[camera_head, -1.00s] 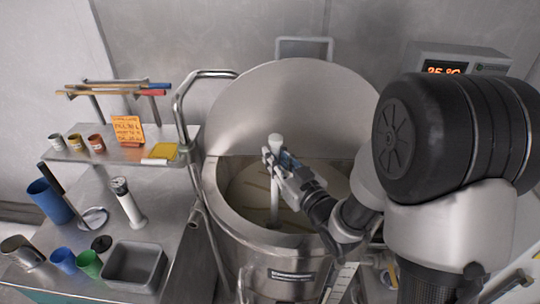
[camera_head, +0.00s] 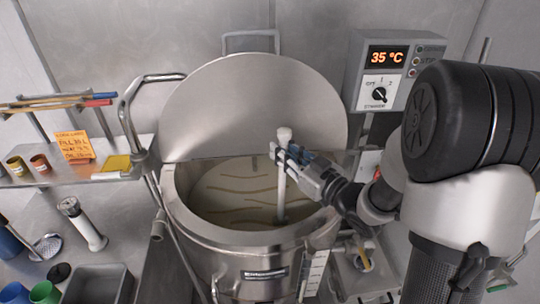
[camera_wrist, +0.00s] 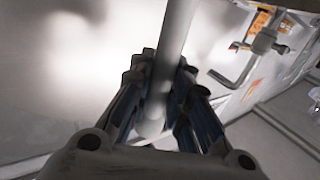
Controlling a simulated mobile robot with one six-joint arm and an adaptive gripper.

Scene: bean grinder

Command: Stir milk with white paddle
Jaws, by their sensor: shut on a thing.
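The white paddle (camera_head: 282,185) stands nearly upright, its lower end in the milk and its knob at the top above the vat. My gripper (camera_head: 279,153) is shut on the paddle's upper shaft, coming from the right; the wrist view also shows the paddle (camera_wrist: 174,50) between my gripper's fingers (camera_wrist: 158,85). The milk (camera_head: 235,190) is cream-coloured with brownish curved streaks on its surface. It fills the steel vat (camera_head: 190,222) below the rim. The paddle's lower end is hidden in the milk.
The vat's round lid (camera_head: 255,95) stands open behind. A control box (camera_head: 390,65) at right reads 35 °C. A bent steel pipe (camera_head: 130,105) rises at left. A shelf with jars and an orange note (camera_head: 73,145) and a grey bin (camera_head: 98,285) are further left.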

